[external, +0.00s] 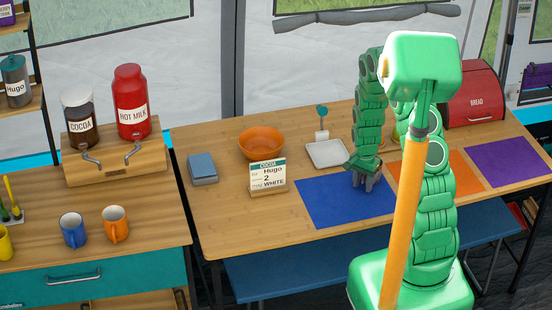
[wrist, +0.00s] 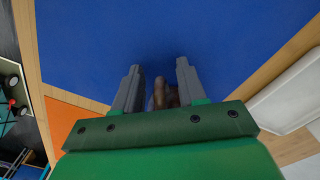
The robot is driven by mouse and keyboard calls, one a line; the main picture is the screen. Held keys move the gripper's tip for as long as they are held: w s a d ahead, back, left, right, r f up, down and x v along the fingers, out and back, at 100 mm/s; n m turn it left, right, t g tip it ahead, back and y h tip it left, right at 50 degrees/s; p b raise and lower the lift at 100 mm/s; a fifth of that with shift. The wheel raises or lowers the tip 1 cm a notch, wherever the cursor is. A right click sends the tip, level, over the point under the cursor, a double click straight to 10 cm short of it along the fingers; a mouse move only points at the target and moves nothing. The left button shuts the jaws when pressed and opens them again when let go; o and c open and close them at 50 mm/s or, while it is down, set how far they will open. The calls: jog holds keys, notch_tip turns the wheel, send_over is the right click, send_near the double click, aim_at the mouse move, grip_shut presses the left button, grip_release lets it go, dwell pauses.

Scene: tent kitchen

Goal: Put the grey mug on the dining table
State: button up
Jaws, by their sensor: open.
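My gripper (external: 363,185) is low over the blue mat (external: 325,203) on the dining table (external: 225,225). In the wrist view my gripper (wrist: 158,66) is open, with its two grey fingers apart over the blue mat (wrist: 90,45). A small grey-brown thing (wrist: 166,96) shows between the fingers, mostly hidden by the gripper body. It may be the grey mug, but I cannot tell. No grey mug shows clearly in the external view.
An orange bowl (external: 261,141), an order card (external: 267,177), a blue-grey box (external: 202,168) and a white scale (external: 326,154) stand left of my arm. A red bread box (external: 474,97) is at the back right. Blue (external: 73,229) and orange (external: 115,224) mugs stand on the left counter.

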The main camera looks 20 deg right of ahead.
jog(key=shift+r, duration=0.1)
notch_tip(320, 180, up, 11)
jog(key=shift+w+r, duration=0.1)
jog(key=shift+a+r, duration=0.1)
jog(key=shift+r, duration=0.5)
jog(key=s+r+n, duration=0.3)
jog(key=s+r, duration=0.4)
jog(key=s, duration=0.4)
jog(key=s+a+r+n+g, duration=0.1)
jog(key=s+r+n, duration=0.3)
jog(key=s+r, duration=0.3)
jog(key=s+a+r+n, duration=0.1)
jog(key=s+r+n, duration=0.2)
jog(key=s+r, duration=0.4)
jog(key=s, duration=0.9)
jog(key=shift+s+r+g, duration=0.3)
jog(key=shift+s, duration=0.1)
